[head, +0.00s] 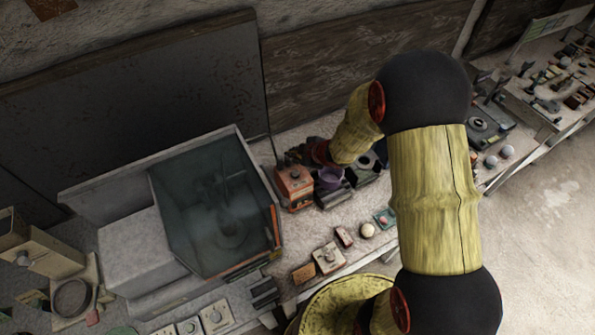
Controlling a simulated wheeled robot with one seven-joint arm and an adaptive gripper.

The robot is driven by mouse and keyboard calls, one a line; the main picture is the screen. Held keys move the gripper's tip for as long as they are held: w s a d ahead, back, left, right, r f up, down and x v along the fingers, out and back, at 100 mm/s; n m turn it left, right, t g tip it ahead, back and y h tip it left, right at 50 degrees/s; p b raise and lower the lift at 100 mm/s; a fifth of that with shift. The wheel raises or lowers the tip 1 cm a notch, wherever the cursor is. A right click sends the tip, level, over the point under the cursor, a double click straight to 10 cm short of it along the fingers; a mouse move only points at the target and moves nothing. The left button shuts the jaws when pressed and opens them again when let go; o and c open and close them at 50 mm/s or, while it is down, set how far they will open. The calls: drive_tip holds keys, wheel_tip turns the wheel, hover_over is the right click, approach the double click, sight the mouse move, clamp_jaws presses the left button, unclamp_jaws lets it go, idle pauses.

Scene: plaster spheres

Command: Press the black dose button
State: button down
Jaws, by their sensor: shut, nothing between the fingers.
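An orange-red box (294,188) stands on the bench right of the glass-fronted cabinet. A small dark round part shows on its top; I cannot tell for sure that this is the black dose button. My yellow arm comes from the right, and its wrist ends just behind and right of this box. My gripper (303,153) is a small dark shape there, shut and empty, partly hidden by my wrist. It appears close to the box top, but I cannot tell whether it touches anything.
A large cabinet (217,215) with a dark glass front stands left. Small button boxes (328,258) line the bench's front edge. A wooden wall rises behind. My arm hides the bench at centre right.

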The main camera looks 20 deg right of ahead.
sight(294, 175)
drive_tip(key=shift+f, duration=0.1)
wheel_tip(294, 175, down, 9)
drive_tip(key=b, duration=0.7)
drive_tip(key=shift+r+b, duration=0.2)
drive_tip(key=shift+b, duration=0.15)
idle(1.1)
drive_tip(key=shift+f+b, duration=0.35)
drive_tip(key=shift+f, duration=0.05)
drive_tip(key=shift+f+b, duration=0.45)
drive_tip(key=shift+f, duration=0.1)
idle(0.7)
drive_tip(key=shift+r, duration=0.1)
drive_tip(key=shift+r+p, duration=0.9)
